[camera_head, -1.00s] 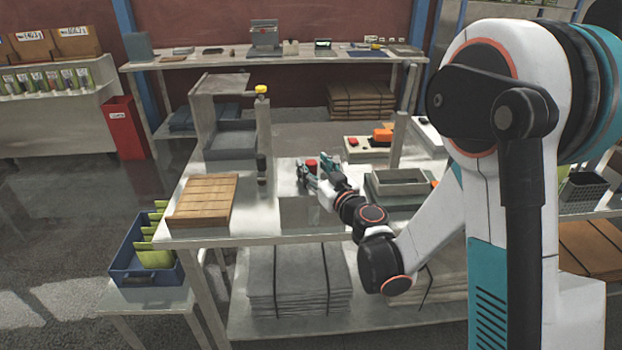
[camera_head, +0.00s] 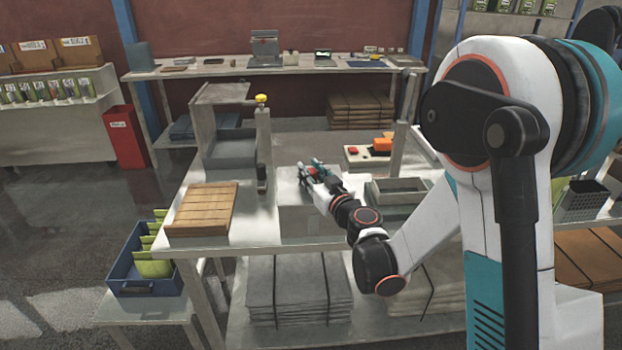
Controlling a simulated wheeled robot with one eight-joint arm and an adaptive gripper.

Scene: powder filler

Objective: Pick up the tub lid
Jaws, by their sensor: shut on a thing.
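No separate tub can be made out.
A slatted wooden board (camera_head: 203,209) lies at the table's left. A grey tray (camera_head: 398,190) is right of the gripper, with a control box (camera_head: 368,155) behind. A post with a yellow top (camera_head: 262,140) stands left. A blue crate (camera_head: 145,272) holds green pouches.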

